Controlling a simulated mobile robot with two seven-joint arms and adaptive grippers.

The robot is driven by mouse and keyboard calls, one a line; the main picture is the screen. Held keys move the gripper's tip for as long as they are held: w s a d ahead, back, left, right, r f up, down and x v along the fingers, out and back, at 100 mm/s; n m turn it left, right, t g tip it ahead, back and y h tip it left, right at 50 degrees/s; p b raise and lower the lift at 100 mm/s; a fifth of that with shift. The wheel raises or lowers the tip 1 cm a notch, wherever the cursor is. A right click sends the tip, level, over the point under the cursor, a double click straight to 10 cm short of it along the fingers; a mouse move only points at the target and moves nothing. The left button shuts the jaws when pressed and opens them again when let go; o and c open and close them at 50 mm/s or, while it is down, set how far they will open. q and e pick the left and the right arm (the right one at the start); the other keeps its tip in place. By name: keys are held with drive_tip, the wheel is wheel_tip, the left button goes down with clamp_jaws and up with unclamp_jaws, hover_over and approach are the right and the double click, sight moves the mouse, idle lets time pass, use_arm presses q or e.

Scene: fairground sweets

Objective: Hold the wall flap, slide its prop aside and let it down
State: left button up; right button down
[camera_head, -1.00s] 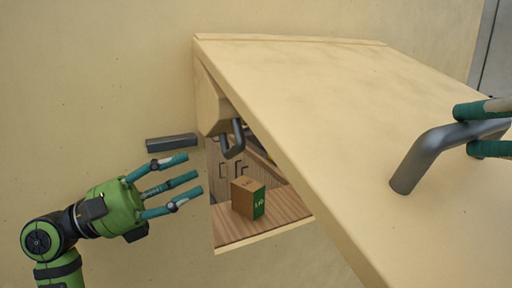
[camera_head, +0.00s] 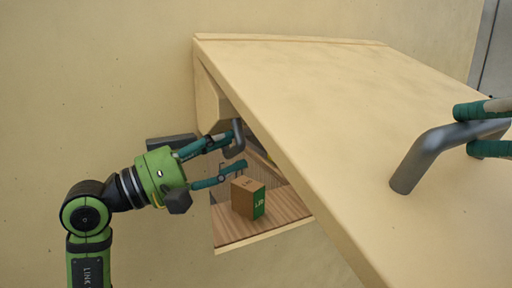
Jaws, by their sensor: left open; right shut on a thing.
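The wall flap (camera_head: 310,110) is a large cream panel, raised and sloping out from the wall over an opening. My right gripper (camera_head: 487,132) is shut on the flap's dark bar handle (camera_head: 420,158) at the right edge. The prop (camera_head: 210,105) is a cream block under the flap's left end, with a dark grey handle (camera_head: 235,140) on it. My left gripper (camera_head: 238,155) is open beside this handle, with its upper fingers close to it and a lower finger below. I cannot tell whether they touch it.
A brown and green box (camera_head: 247,198) stands on the wooden floor (camera_head: 238,233) of the opening, just below my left fingers. The wall left of the opening is bare.

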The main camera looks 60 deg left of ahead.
use_arm(q)
drive_tip(key=shift+w+r, duration=0.15)
drive_tip(key=shift+w, duration=0.5)
clamp_jaws()
drive_tip(key=r+v, duration=0.1)
drive_tip(key=v, duration=0.6)
drive_tip(key=shift+s+r, duration=0.25)
drive_tip(key=shift+r, duration=0.15)
drive_tip(key=shift+a, duration=0.1)
unclamp_jaws()
drive_tip(key=shift+s, duration=0.2)
